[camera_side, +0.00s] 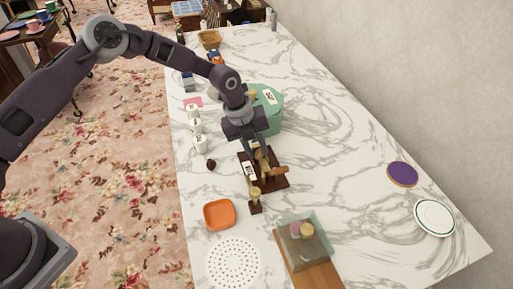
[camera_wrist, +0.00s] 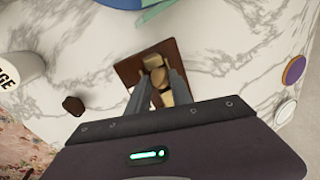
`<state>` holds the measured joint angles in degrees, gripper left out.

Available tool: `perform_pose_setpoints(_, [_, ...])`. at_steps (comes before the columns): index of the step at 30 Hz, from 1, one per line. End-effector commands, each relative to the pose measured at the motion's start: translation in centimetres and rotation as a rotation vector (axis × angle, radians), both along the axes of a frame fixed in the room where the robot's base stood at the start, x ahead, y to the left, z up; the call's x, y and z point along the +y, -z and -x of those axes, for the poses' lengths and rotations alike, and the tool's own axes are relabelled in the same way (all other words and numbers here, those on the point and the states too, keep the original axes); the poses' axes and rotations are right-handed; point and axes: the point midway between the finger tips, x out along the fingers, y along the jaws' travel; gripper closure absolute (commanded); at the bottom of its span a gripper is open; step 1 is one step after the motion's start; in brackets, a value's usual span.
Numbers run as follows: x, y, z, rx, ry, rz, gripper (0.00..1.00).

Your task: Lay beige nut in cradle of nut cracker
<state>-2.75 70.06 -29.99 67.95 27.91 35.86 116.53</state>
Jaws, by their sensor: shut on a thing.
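The nut cracker (camera_side: 279,181) stands on the marble table, a dark brown wooden base with lighter wooden parts and a white label. Its base also shows in the wrist view (camera_wrist: 130,68), beyond my fingers. My gripper (camera_side: 260,151) points down over the cracker. In the wrist view, my gripper (camera_wrist: 159,88) is shut on the beige nut (camera_wrist: 159,78), a small tan round thing between the fingertips. The nut is over or at the cracker's middle; I cannot tell whether it touches the cradle. In the side view my fingers and the cracker's parts largely hide it.
A dark brown nut-like thing (camera_side: 210,164) lies left of the cracker. An orange dish (camera_side: 219,214), a perforated white mat (camera_side: 234,262) and a clear box on a board (camera_side: 304,240) are in front.

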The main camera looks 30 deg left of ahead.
Motion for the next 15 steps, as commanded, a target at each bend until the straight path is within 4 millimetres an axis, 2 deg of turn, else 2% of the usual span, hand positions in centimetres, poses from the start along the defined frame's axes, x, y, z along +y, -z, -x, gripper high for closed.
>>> perform_pose_setpoints(7, [0.01, 0.44, 0.02, 0.001, 0.000, -0.001, 1.00])
perform_pose_setpoints(8, [0.01, 0.48, 0.01, 0.001, 0.000, -0.001, 0.72])
perform_pose_setpoints(9, [0.02, 0.48, 0.02, 0.001, 0.000, -0.001, 0.64])
perform_pose_setpoints(11, [0.05, 0.53, 0.05, 0.002, 0.000, -0.001, 0.52])
perform_pose_setpoints(15, [0.17, 0.66, 0.15, 0.006, 0.001, -0.004, 0.52])
